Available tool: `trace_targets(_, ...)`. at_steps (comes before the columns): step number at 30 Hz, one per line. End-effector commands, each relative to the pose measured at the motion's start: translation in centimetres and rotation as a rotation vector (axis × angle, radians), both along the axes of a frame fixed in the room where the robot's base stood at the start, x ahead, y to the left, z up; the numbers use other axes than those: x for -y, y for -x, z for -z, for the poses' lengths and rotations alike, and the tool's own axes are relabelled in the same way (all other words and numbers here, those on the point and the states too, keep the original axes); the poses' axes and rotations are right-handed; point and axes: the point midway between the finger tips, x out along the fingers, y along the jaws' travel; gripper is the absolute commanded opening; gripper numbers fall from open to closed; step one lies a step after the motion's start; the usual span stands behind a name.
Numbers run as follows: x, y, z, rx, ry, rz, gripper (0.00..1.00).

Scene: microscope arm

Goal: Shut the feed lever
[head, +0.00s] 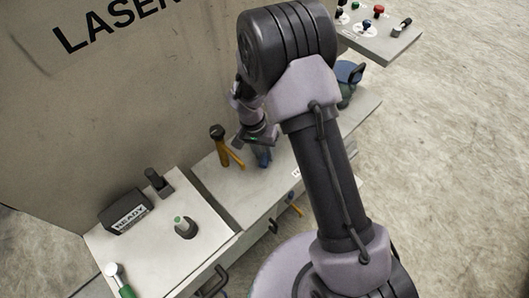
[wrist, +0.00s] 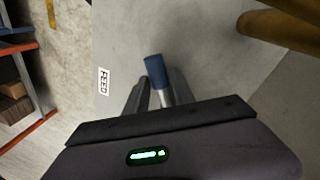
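The feed lever (wrist: 154,68) has a blue grip on a metal rod and stands near the FEED label (wrist: 104,82) in the wrist view. My gripper (wrist: 156,92) has one dark finger on each side of the rod. A gap shows on the left, and the right finger is close to the rod; I cannot tell if it touches. In the head view my gripper (head: 260,140) is over the bench, with a bit of the blue lever (head: 262,157) below it. The lever's base is hidden.
A READY box (head: 126,212), a dark post (head: 158,182) and a green-tipped knob (head: 183,226) are on the left panel. A blue-topped valve (head: 348,74) is behind my arm.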

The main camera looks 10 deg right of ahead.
Motion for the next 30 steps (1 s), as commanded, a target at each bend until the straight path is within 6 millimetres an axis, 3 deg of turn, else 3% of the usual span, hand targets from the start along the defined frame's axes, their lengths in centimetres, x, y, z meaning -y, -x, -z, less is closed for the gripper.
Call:
trace_targets(2,0.0,0.0,0.0,0.000,0.000,-0.001,0.46)
trace_targets(10,0.0,0.0,0.0,-0.001,0.001,-0.002,0.46)
trace_targets(13,-0.1,-0.1,-0.9,0.002,0.000,-0.002,0.46)
trace_targets(17,-0.7,-0.5,-4.5,0.005,-0.001,-0.002,0.46)
trace_targets(24,-2.2,-1.1,-12.5,0.004,-0.002,-0.002,0.46)
trace_targets(30,-2.9,-1.4,-16.4,0.002,0.000,-0.001,0.46)
